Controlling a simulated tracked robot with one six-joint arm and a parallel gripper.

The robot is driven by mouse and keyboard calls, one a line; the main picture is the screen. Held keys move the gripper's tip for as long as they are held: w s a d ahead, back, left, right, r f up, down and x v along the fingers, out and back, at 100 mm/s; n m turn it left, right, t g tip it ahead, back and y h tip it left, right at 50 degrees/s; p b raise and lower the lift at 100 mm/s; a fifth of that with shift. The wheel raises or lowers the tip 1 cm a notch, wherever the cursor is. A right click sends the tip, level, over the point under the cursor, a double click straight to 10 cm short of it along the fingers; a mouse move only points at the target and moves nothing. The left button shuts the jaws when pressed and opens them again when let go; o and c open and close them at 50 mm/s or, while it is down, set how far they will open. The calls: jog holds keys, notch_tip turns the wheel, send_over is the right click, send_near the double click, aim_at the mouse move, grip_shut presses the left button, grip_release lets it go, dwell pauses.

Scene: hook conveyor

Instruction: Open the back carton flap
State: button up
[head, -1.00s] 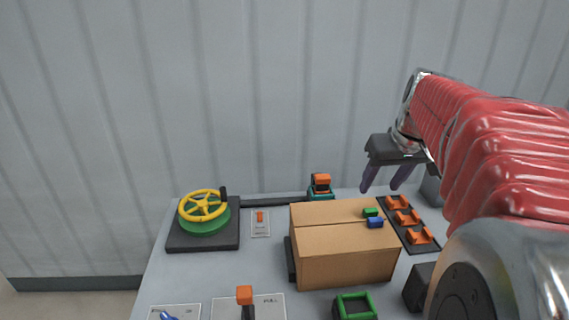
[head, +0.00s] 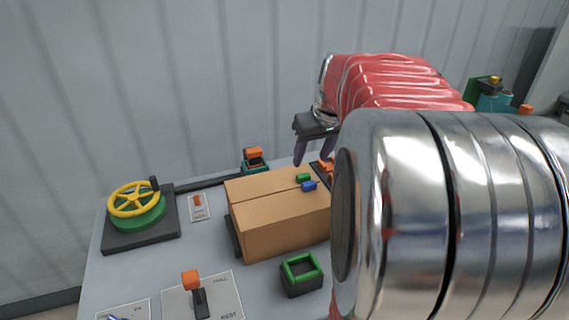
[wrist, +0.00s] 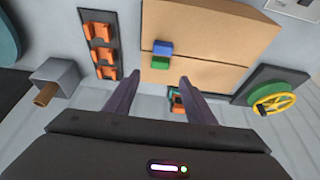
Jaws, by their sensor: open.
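The closed brown carton (head: 282,225) stands on the grey table. Its two top flaps meet at a seam, and the back flap (head: 255,184) lies flat. A green tab (head: 303,177) sits on the back flap; a blue tab (head: 309,186) sits beside it on the front flap. My gripper (head: 312,162) is open and empty, with its fingers pointing down near the carton's back right corner. In the wrist view, the green tab (wrist: 160,62) appears just beyond and between the fingertips (wrist: 158,82); they look apart from it. The exact height gap cannot be told.
A yellow handwheel (head: 134,199) stands at the left. An orange-topped device (head: 253,161) is behind the carton. A rack of orange clips (wrist: 101,45) lies beside it. A green-rimmed box (head: 302,269) and an orange-topped lever (head: 192,281) are in front.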

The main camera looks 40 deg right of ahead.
aim_at(304, 175)
jog(key=x, duration=0.9)
jog(key=shift+r, duration=0.1)
jog(key=shift+c, duration=0.3)
